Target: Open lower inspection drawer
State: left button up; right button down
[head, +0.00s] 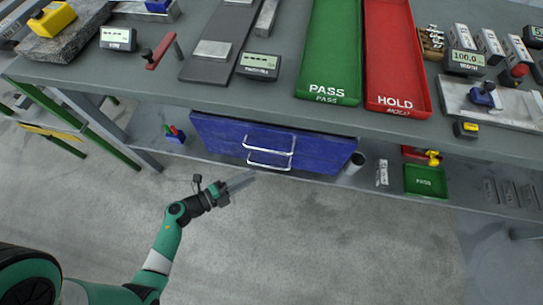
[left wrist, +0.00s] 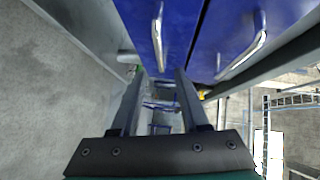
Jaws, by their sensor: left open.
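A blue drawer unit (head: 220,137) hangs under the grey table, with an upper bar handle (head: 270,138) and a lower bar handle (head: 268,162) on its front. Both drawers look closed. My left gripper (head: 250,177) is just in front of and below the lower handle, apart from it in the head view. In the left wrist view, the gripper's two fingers (left wrist: 158,72) are spread with nothing between them. The lower handle (left wrist: 157,40) shows beyond the fingertips, and the upper handle (left wrist: 244,58) lies to the right. My right gripper does not show.
The lower shelf (head: 318,180) runs beneath the drawers, with a grey cup (head: 356,163) and a small green tray (head: 426,181) to the right. A green PASS tray (head: 333,60) and a red HOLD tray (head: 396,60) lie on the tabletop. The floor in front is clear.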

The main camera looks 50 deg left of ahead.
aim_at(270, 166)
pick_arm(q)
jog(key=b+x, duration=0.2)
jog(key=x, duration=0.6)
jog(key=shift+w+f+b, duration=0.15)
jog(key=shift+b, duration=0.25)
jog(key=shift+w, duration=0.3)
jog(key=shift+s, duration=0.1)
jog(key=shift+c, duration=0.2)
grip_shut()
